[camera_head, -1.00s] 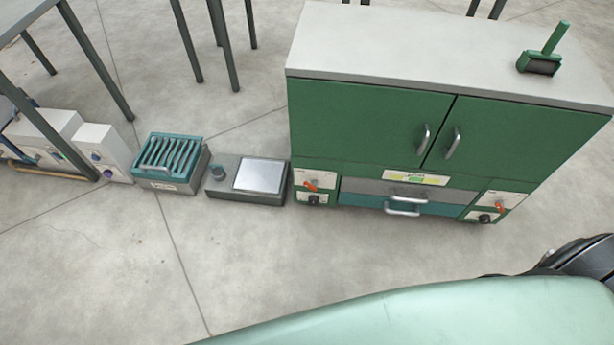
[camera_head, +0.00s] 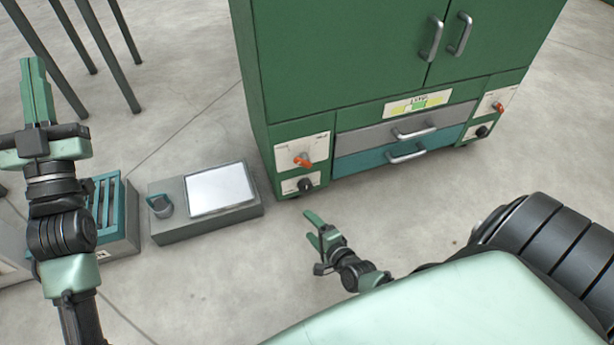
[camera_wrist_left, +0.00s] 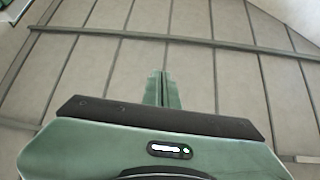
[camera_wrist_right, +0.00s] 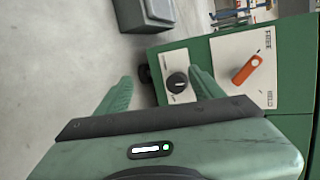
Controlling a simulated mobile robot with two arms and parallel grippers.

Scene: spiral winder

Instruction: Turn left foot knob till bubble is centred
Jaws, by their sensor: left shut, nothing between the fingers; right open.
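The green cabinet (camera_head: 350,60) has a left panel with a black foot knob (camera_head: 305,185) below an orange lever (camera_head: 303,161). A right black knob (camera_head: 482,131) sits under another orange lever (camera_head: 499,107). A yellow-green level label (camera_head: 418,103) is above the drawers; its bubble is too small to read. My right gripper (camera_head: 310,226) is open and empty, low in front of the left panel. In the right wrist view the left knob (camera_wrist_right: 178,82) shows beyond the fingers, close to the right finger, apparently untouched. My left gripper (camera_head: 36,75) is shut, empty and raised at the far left.
A teal slotted box (camera_head: 118,225) is partly behind my left arm. Table legs (camera_head: 110,55) stand behind.

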